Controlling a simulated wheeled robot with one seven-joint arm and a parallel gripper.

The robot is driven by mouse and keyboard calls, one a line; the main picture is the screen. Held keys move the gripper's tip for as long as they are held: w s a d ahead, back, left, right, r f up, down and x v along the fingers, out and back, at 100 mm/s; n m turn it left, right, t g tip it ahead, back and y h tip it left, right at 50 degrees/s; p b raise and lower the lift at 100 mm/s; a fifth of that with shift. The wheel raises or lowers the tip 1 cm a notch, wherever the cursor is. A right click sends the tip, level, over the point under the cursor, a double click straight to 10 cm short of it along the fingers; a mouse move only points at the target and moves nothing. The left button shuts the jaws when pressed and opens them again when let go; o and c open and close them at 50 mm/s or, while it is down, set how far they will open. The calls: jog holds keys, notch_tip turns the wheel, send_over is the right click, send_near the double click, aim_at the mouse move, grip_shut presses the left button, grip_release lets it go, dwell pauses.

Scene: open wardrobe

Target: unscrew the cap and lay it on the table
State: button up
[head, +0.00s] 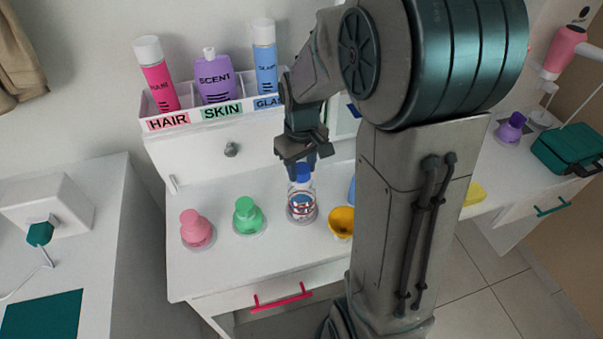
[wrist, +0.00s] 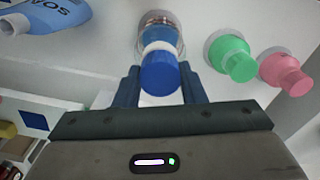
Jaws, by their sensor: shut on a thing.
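A clear bottle (head: 301,207) with a red, white and blue label stands upright on the white table (head: 270,250). It has a blue cap (head: 303,173). My gripper (head: 304,166) points down from above and is shut on the blue cap, with one finger on each side. In the wrist view the blue cap (wrist: 160,73) lies between the two fingers, with a white ring below it and the bottle (wrist: 160,28) behind. Whether the cap is loose from the bottle cannot be told.
A pink bottle (head: 197,229) and a green bottle (head: 248,216) stand left of the clear bottle. Behind is a labelled organizer (head: 222,114). The table's front left is clear.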

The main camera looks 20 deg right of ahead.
jog(key=shift+n, duration=1.2)
grip_shut()
jog(key=n, duration=0.4)
jog(key=shift+p, duration=0.35)
jog(key=n+p, duration=0.1)
jog(key=n, duration=0.3)
jog(key=shift+r+n, duration=0.15)
jog(key=shift+n, duration=1.35)
jog(key=shift+o, duration=2.3)
grip_release()
jog(key=c, duration=0.5)
jog(key=shift+n+p, duration=0.65)
jog(key=shift+n, duration=0.25)
grip_shut()
jog(key=n+p, duration=0.1)
jog(key=n, duration=0.1)
jog(key=shift+n, duration=0.4)
